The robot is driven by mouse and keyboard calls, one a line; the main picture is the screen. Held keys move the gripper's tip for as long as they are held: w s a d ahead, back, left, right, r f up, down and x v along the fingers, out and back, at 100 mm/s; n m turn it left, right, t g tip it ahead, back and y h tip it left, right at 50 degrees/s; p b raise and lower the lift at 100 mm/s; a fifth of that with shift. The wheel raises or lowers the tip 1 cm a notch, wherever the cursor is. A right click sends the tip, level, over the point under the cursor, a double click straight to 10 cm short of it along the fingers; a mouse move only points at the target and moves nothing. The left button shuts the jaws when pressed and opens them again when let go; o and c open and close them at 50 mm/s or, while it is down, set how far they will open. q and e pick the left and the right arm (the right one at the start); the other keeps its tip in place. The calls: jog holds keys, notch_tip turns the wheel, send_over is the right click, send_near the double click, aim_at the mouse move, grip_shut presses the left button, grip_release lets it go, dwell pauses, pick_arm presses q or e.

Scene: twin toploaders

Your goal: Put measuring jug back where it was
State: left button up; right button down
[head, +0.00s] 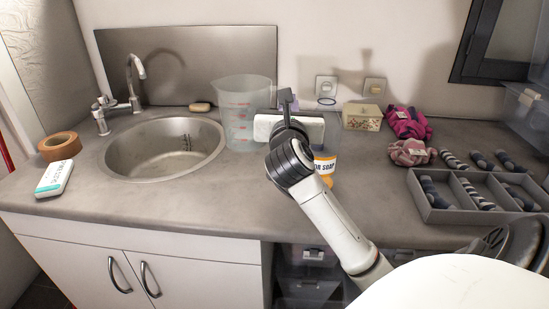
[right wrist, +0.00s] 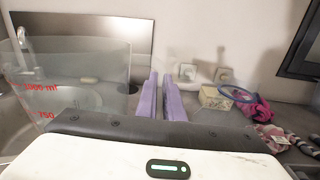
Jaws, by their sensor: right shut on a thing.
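The measuring jug (head: 240,112) is clear plastic with red markings. It is upright at the right rim of the sink, and I cannot tell whether its base touches the counter. It fills the left of the right wrist view (right wrist: 75,70). My right gripper (head: 288,103) is at the jug's right side, shut on the jug. Its lavender fingers (right wrist: 163,97) stand close together just right of the jug wall; the gripped part, likely the handle, is hard to see. My left gripper is not in view.
The sink (head: 164,147) lies left of the jug. A soap bottle (head: 325,165) stands partly hidden behind my right arm. A floral box (head: 362,117), scrunchies (head: 410,122) and a divided tray (head: 440,215) are to the right. Tape (head: 60,146) lies at far left.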

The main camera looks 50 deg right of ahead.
notch_tip(320, 180, down, 13)
jog(key=shift+f+b, duration=0.1)
jog(key=shift+b, duration=0.7)
jog(key=shift+f, duration=0.15)
jog(key=c, duration=1.9)
grip_release()
